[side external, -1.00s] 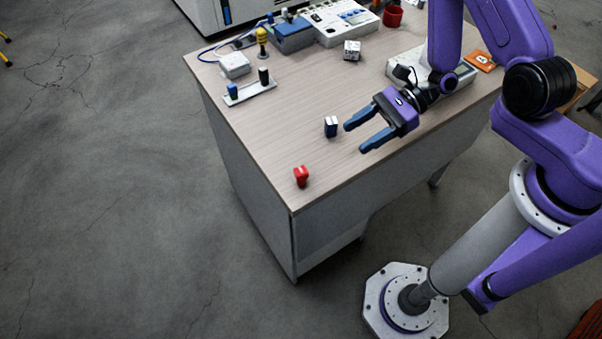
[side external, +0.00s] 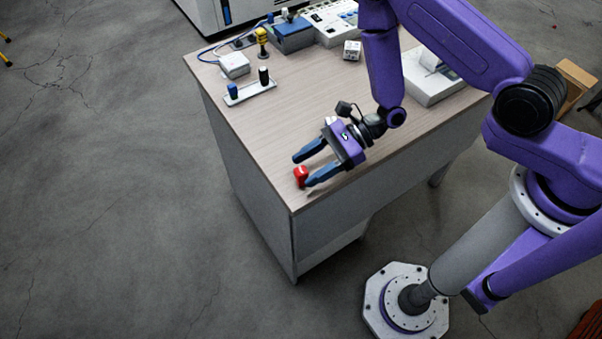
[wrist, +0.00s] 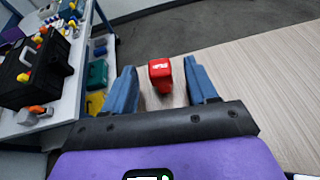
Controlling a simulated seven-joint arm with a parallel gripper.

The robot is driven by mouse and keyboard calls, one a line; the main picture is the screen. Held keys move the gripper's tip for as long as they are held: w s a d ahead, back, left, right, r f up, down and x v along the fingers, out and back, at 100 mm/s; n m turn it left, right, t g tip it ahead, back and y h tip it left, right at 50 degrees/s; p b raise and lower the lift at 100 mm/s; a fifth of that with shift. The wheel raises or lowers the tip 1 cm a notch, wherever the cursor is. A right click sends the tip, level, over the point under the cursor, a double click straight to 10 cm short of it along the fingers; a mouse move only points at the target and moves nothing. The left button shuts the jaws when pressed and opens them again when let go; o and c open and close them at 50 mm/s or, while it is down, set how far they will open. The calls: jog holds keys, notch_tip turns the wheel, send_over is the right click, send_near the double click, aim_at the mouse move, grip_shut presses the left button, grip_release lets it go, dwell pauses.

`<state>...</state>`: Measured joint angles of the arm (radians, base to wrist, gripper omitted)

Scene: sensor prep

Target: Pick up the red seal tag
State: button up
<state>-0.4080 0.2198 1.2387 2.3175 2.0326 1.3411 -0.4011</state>
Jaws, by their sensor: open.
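The red seal tag (side external: 300,175) stands near the front left corner of the wooden desk top. My gripper (side external: 299,170) has its two blue fingers spread, with the tag at their tips. In the wrist view the tag (wrist: 160,73) appears between the fingertips of my open gripper (wrist: 160,79), with a visible gap on each side. A pale mark shows on the tag's top. Whether either finger touches it cannot be told from the side view.
A white holder (side external: 250,92) with a blue and a black piece stands farther back. A white box (side external: 234,65), a yellow-topped post (side external: 262,40) and a small white cube (side external: 352,50) are behind. The desk's front edge is close by.

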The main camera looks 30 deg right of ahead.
aim_at(296, 175)
jog(key=shift+x, duration=2.25)
jog(key=c, duration=1)
jog(key=shift+r, duration=0.2)
